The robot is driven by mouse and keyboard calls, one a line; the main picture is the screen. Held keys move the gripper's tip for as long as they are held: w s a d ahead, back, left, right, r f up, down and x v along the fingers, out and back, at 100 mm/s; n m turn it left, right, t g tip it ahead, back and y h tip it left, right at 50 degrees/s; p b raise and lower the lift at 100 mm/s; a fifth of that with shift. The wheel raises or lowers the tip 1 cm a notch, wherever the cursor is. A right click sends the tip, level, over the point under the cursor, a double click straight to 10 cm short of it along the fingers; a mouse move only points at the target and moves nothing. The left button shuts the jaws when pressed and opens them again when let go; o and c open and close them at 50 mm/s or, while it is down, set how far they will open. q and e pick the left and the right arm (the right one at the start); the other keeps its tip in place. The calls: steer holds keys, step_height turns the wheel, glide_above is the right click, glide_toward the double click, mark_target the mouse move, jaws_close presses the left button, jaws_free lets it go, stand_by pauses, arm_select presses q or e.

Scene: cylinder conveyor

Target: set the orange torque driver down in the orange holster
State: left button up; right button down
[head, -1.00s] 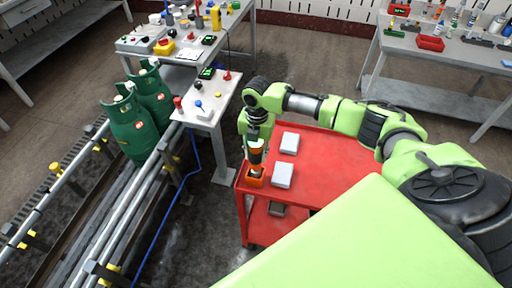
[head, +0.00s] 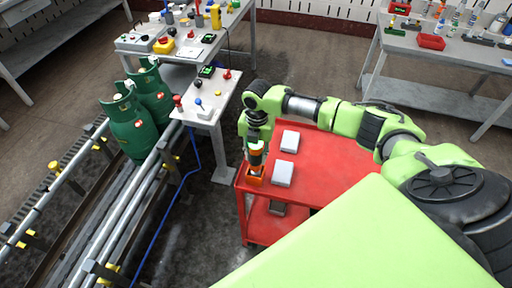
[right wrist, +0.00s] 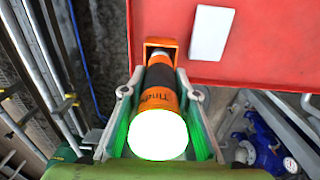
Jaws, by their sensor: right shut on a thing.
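The orange torque driver (head: 256,155) is upright at the near left corner of the red cart, with its lower end in the orange holster (head: 254,181). In the right wrist view the driver (right wrist: 160,97) shows its orange and black body and a bright white end; its far end meets the holster (right wrist: 160,42). My right gripper (head: 256,142) is around the driver from above. In the right wrist view its fingers (right wrist: 160,100) lie on both sides of the driver, shut on it. How deep the driver sits is hidden. My left gripper is not in view.
The red cart top (head: 335,165) holds two white boxes, one (head: 282,173) close beside the holster and one (head: 290,141) farther back. A conveyor with green gas cylinders (head: 131,130) runs at the left. A control stand (head: 212,100) stands behind the cart.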

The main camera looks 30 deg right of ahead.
steer(key=shift+f+b, duration=0.55)
steer(key=shift+f, duration=0.7)
steer(key=c, duration=1.5)
jaws_free()
